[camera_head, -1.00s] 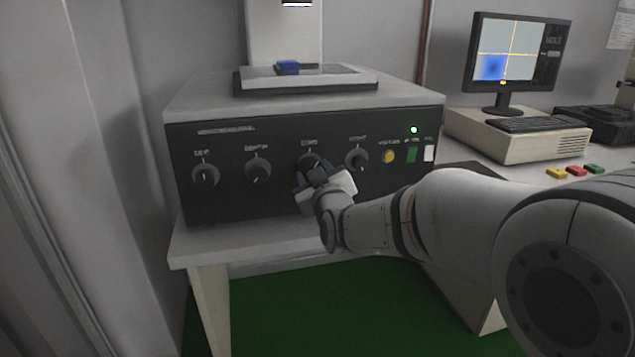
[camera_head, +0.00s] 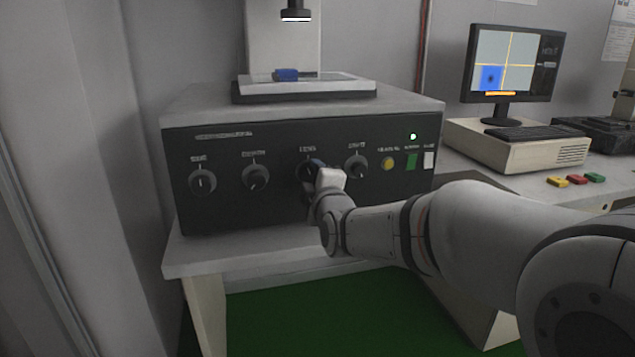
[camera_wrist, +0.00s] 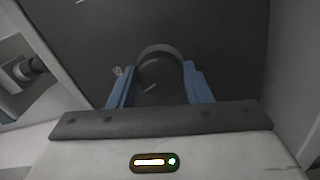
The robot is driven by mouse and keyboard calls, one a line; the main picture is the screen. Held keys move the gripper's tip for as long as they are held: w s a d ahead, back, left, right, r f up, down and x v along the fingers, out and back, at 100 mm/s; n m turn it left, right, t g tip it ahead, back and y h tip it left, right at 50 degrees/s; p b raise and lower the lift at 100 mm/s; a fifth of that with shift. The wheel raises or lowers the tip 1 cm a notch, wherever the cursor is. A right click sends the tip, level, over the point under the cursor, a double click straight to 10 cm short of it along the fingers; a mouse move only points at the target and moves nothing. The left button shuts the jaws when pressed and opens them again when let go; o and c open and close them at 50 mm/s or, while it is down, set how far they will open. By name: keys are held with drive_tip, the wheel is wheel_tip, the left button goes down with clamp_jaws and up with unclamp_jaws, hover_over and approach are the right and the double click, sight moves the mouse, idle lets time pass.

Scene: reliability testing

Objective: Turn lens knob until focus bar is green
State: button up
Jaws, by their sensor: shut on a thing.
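The lens knob (camera_head: 304,171) is the third round dark knob from the left on the black front panel, partly hidden by my gripper (camera_head: 316,165). In the wrist view the knob (camera_wrist: 160,70) sits between the two blue fingers of my gripper (camera_wrist: 160,84), which is shut on it. The monitor (camera_head: 512,62) at the right shows a blue square with a dark spot beside yellow crosshairs. The focus bar (camera_head: 499,94) at the bottom of its screen is orange, not green.
Other knobs (camera_head: 202,182) flank the lens knob on the panel. A yellow button (camera_head: 388,163) and green (camera_head: 411,162) and white (camera_head: 429,160) switches are at the panel's right. A blue sample (camera_head: 286,75) lies on the stage above. A keyboard (camera_head: 526,123) stands right.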

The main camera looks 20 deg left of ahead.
drive_tip(key=shift+w+d+r+n, duration=0.1)
drive_tip(key=shift+n, duration=0.7)
drive_tip(key=shift+w+r+n, duration=0.1)
drive_tip(key=shift+n, duration=0.7)
drive_tip(key=o, duration=1)
drive_tip(key=shift+f, duration=0.1)
drive_tip(key=shift+p+v, duration=0.65)
drive_tip(key=shift+v, duration=3.3)
